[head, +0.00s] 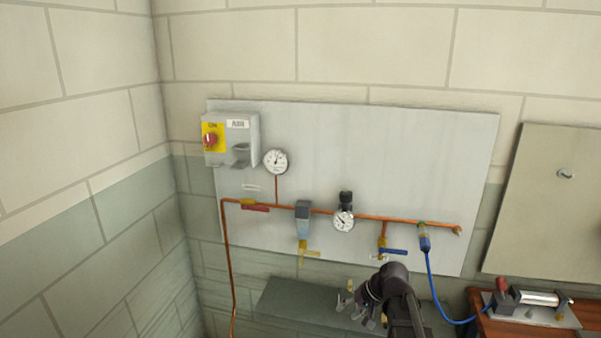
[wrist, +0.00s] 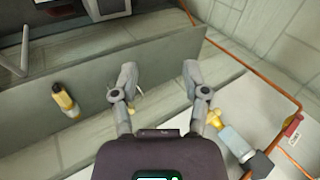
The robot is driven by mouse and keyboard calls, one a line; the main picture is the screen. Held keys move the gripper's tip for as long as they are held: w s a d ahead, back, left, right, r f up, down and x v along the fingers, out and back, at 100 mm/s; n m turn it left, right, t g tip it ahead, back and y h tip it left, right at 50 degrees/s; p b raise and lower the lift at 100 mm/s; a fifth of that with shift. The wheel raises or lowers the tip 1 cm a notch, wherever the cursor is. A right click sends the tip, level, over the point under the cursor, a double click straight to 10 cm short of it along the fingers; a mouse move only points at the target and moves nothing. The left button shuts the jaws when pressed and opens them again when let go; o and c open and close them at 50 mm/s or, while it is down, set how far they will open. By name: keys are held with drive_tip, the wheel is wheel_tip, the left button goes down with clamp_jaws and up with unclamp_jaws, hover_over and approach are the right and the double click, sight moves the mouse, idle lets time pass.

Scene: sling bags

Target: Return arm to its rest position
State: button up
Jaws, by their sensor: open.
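My gripper (head: 356,304) is low in the head view, right of centre, in front of the lower edge of the grey wall panel and over a dark grey ledge. My dark arm and wrist stand behind it toward the bottom edge. In the wrist view my gripper (wrist: 159,73) has its two grey fingers spread apart, with nothing between them. The ledge shows behind the fingers there. The gripper looks clear of the pipework, but the exact distance cannot be told.
The panel (head: 400,140) carries a switch box (head: 230,140), gauges, valves and a copper pipe (head: 290,209). A blue hose (head: 434,285) runs to a wooden bench (head: 500,328) at right. The dark ledge (head: 285,298) lies below. A yellow-and-black item (wrist: 65,100) shows in the wrist view.

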drive_tip(key=s+d+f+n+g+h, duration=0.1)
drive_tip(key=s+d+f+g+h, duration=0.1)
drive_tip(key=s+h, duration=0.4)
drive_tip(key=s+f, duration=0.1)
drive_tip(key=s, duration=0.4)
drive_tip(key=shift+d+n, duration=0.2)
drive_tip(key=shift+n, duration=0.2)
idle(1.9)
